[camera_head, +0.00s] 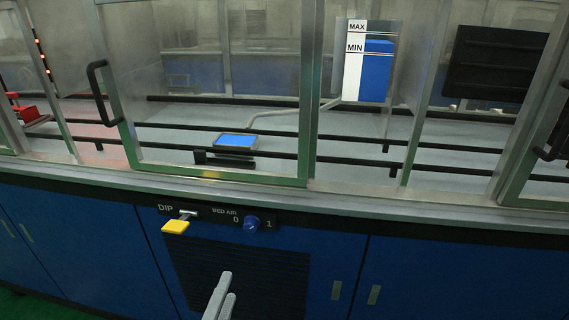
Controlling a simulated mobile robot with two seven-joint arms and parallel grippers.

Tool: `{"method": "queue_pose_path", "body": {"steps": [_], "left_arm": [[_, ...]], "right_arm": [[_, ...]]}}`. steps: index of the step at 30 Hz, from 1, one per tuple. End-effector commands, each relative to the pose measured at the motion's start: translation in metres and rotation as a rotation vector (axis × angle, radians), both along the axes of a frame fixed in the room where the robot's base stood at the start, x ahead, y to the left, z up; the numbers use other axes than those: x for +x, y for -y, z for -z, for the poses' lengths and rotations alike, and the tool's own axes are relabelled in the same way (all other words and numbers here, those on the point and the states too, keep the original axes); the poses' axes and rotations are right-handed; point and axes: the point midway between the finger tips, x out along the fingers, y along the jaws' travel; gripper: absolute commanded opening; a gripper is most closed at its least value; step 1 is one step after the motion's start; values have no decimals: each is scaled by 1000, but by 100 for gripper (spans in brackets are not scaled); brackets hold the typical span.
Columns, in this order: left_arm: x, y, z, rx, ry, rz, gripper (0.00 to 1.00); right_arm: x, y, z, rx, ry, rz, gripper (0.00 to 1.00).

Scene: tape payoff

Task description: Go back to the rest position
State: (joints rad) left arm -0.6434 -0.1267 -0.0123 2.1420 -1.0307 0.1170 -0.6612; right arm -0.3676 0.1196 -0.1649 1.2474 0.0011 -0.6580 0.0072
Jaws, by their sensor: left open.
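My left gripper (223,294) shows at the bottom edge, left of the middle, as two pale grey fingers pointing up. It is open, with nothing seen between the fingers. In the picture it lies over the dark vent grille of the blue cabinet front (330,262), below the control panel. The rest of that arm is out of the picture. My right gripper is not in view.
A yellow DIP lever (176,227) and a blue BED AIR knob (252,222) stick out of the panel. Above are framed clear doors with black handles (104,94). Behind them are a blue-topped tray (236,141), black rails and a MAX/MIN tank (370,62).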

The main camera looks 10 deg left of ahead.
Motion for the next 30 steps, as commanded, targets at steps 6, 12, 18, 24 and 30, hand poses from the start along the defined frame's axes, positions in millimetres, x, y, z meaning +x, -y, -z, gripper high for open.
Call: {"method": "queue_pose_path", "body": {"steps": [6,12,18,24,30], "left_arm": [[2,8,61,-175,-144,5,67],[-15,15,164,-453,-401,-51,67],[-56,8,259,-690,-661,-194,67],[-118,-16,337,-878,-891,-429,67],[-190,-53,387,-1010,-1053,-727,67]], "right_arm": [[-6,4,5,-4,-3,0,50],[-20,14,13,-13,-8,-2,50],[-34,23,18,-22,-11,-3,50],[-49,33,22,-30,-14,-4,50],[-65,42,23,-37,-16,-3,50]]}}
